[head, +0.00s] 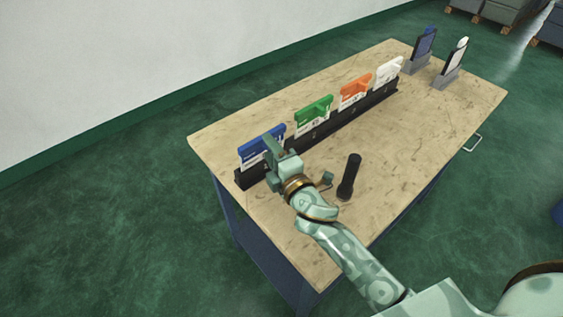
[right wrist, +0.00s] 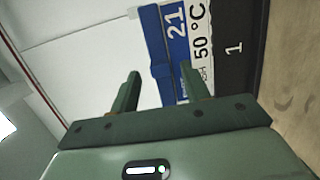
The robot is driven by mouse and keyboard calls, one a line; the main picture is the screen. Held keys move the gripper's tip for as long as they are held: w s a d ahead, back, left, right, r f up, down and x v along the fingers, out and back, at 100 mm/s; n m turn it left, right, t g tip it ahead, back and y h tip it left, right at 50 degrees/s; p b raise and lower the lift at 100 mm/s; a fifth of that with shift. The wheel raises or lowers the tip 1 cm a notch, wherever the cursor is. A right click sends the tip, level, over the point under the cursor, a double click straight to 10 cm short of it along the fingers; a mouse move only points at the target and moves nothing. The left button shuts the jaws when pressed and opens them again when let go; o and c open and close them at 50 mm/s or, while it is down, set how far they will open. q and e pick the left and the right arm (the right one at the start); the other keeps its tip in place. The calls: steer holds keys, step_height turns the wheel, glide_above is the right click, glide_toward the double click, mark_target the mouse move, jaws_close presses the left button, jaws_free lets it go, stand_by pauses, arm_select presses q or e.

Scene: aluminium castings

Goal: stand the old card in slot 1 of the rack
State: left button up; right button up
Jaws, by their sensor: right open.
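A blue-and-white card (head: 255,150) stands upright at the near left end of the long black rack (head: 333,119). In the right wrist view this card (right wrist: 174,45) shows "21" and "50 °C", beside a rack label (right wrist: 233,47) reading "1". Which card is the old one is not clear. My left gripper is not in view.
Green (head: 313,114), orange (head: 355,90) and white (head: 389,71) cards stand further along the rack. Two grey stands (head: 418,66) (head: 446,79) hold cards at the far right of the table. A black torch-like object (head: 349,178) is near my wrist.

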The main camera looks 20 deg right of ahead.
steer(key=s+d, duration=0.2)
steer(key=s, duration=1.3)
steer(key=shift+s+d+b, duration=0.15)
steer(key=shift+s+b, duration=0.25)
